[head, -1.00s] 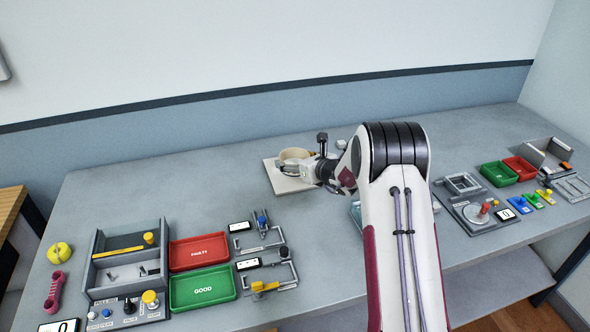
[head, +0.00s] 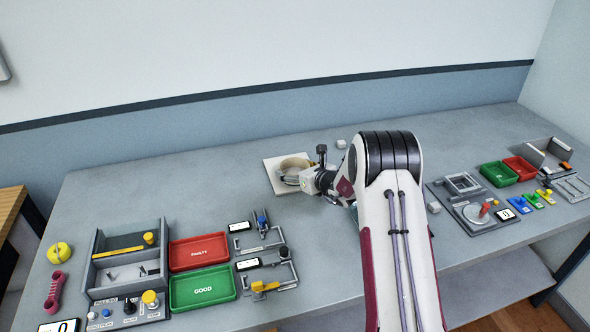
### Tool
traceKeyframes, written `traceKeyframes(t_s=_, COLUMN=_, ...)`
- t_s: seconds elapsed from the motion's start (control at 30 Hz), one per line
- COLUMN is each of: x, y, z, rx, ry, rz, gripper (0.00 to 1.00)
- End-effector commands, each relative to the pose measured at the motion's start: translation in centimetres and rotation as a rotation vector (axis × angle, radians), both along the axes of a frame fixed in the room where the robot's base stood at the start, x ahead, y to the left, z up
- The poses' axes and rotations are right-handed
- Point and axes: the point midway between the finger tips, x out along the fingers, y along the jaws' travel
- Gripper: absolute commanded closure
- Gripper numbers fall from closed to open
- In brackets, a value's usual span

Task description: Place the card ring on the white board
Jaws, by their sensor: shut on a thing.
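The card ring (head: 294,162) is a tan, round band in the head view. It is at the white board (head: 275,182), a pale square plate lying on the bench toward the back. My gripper (head: 291,180) reaches in from the right and is shut on the near side of the ring. The ring is over the board's middle; I cannot tell whether its lower edge touches the board. My fingers hide part of the ring's near wall, and my wrist covers the board's right edge.
A red tray (head: 198,251) and a green tray (head: 202,289) lie front left, beside a grey bin (head: 95,262). Small white blocks (head: 341,144) lie right of the board. Fixtures and small trays fill the right end. The bench left of the board is clear.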

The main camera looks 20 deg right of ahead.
Motion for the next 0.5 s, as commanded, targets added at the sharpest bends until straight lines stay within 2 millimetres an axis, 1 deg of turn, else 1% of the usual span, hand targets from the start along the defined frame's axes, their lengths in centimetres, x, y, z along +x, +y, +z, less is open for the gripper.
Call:
traceKeyframes(t_s=0.17, x=0.0, y=0.0, z=-0.25, rx=0.0, ry=0.0, rz=0.0, gripper=0.42)
traceKeyframes(t_s=0.2, x=0.0, y=0.0, z=-0.28, rx=0.0, ry=0.0, rz=0.0, gripper=0.31)
traceKeyframes(t_s=0.27, x=0.0, y=0.0, z=-0.25, rx=0.0, ry=0.0, rz=0.0, gripper=0.17)
traceKeyframes(t_s=0.5, x=0.0, y=0.0, z=-0.23, rx=0.0, ry=0.0, rz=0.0, gripper=0.17)
